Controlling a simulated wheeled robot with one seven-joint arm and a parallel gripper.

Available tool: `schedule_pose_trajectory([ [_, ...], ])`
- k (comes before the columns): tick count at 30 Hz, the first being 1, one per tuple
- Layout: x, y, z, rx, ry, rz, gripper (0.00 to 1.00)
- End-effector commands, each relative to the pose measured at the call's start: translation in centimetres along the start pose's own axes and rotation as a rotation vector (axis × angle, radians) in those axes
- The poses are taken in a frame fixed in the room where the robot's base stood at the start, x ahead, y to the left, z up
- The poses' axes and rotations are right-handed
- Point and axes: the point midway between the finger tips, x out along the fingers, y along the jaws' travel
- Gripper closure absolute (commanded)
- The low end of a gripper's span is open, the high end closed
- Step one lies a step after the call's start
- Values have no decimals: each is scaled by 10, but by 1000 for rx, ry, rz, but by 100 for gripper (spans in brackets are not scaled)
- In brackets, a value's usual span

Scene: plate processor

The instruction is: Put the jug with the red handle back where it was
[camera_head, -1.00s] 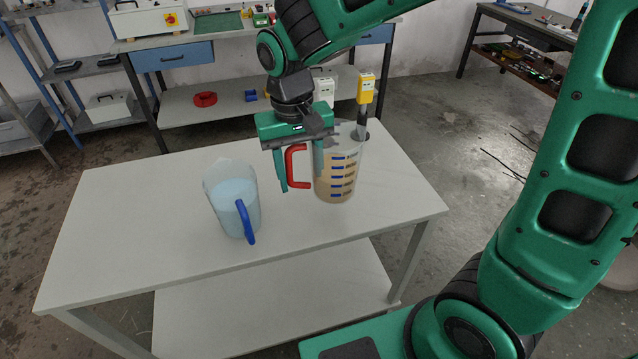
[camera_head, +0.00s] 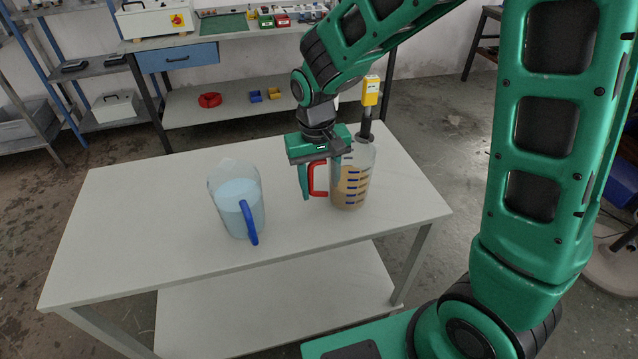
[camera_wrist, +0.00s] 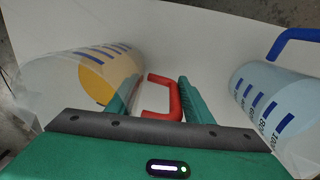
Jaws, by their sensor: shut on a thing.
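The jug with the red handle (camera_head: 352,188) is clear, with blue marks and amber liquid, and is upright at the right part of the white table. I cannot tell whether its base touches the table. My gripper (camera_head: 318,183) is shut on the red handle (camera_head: 319,180), on the jug's left side. In the wrist view the red handle (camera_wrist: 163,98) lies between the two green fingers, with the jug (camera_wrist: 95,75) to the left. A jug with a blue handle (camera_head: 236,203) and pale blue liquid stands to the left on the table.
A yellow-topped probe (camera_head: 371,92) rises just behind the red-handled jug, its dark lower part close to the rim. The white table (camera_head: 130,230) is clear at its left and front. A workbench with a blue drawer (camera_head: 177,57) stands behind.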

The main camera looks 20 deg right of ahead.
Motion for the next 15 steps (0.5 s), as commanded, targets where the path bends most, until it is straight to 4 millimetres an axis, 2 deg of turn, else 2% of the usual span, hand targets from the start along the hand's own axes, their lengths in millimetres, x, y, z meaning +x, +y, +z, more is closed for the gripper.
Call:
schedule_pose_trajectory([
  [7, 2, 2, 0, 3, 0, 0, 100],
  [8, 2, 2, 0, 3, -1, 0, 46],
  [9, 2, 2, 0, 3, -1, 0, 37],
  [15, 1, 1, 0, 2, 0, 0, 35],
])
